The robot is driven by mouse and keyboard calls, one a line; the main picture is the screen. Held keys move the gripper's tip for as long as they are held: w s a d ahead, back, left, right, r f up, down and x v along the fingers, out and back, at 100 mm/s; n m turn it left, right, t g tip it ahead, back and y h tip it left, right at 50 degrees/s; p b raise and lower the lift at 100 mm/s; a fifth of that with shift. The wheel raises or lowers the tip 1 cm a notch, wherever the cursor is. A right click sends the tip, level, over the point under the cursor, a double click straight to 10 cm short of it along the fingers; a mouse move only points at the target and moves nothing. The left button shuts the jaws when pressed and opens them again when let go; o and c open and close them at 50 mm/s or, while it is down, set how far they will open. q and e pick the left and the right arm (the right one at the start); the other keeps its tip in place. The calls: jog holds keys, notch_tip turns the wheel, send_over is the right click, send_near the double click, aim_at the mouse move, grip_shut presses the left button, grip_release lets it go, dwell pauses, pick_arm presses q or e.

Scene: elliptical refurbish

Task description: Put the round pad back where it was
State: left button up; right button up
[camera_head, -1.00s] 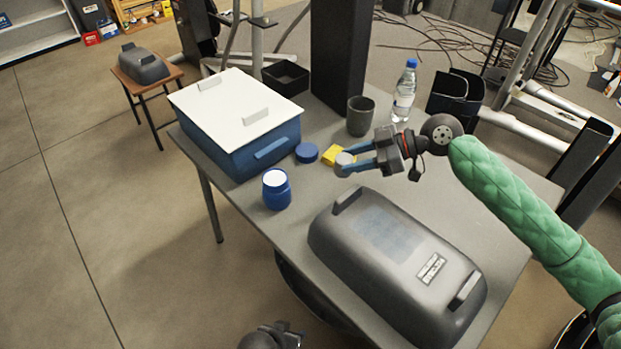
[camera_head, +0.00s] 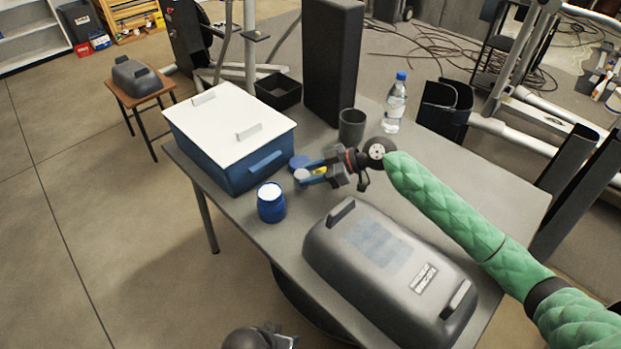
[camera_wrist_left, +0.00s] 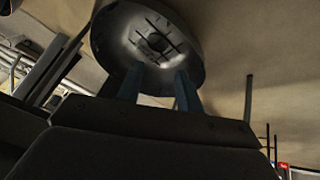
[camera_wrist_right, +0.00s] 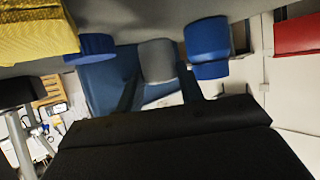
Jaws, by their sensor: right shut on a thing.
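The round pad (camera_head: 302,174) is a small grey disc held at the fingertips of my right gripper (camera_head: 312,174). In the right wrist view, the pad (camera_wrist_right: 158,60) sits between the two fingers. In the head view it is just right of the blue jar (camera_head: 271,203) with a white top, and in front of the blue round lid (camera_head: 298,161). The yellow block (camera_head: 320,170) is partly hidden behind the gripper. My left gripper (camera_head: 283,335) is low at the bottom edge, off the table; in the left wrist view its fingers (camera_wrist_left: 158,88) are apart and empty.
A blue box (camera_head: 222,160) with a white lid stands at the left. A large grey casing (camera_head: 385,270) covers the table's front. A dark cup (camera_head: 352,126), water bottle (camera_head: 395,105) and black column (camera_head: 333,60) stand behind. Bare table lies to the right.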

jog(key=shift+f, duration=1.2)
pick_arm(q)
jog(key=shift+s+a+r, duration=0.1)
jog(key=shift+s+r, duration=0.05)
jog(key=shift+r, duration=0.5)
jog(key=shift+s+a+r, duration=0.1)
jog(key=shift+r, duration=0.5)
jog(key=shift+d+f, duration=0.1)
jog(key=shift+f, duration=0.25)
pick_arm(e)
jog(key=shift+f, duration=0.1)
jog(key=o, duration=0.9)
pick_arm(q)
jog(key=shift+f, duration=0.1)
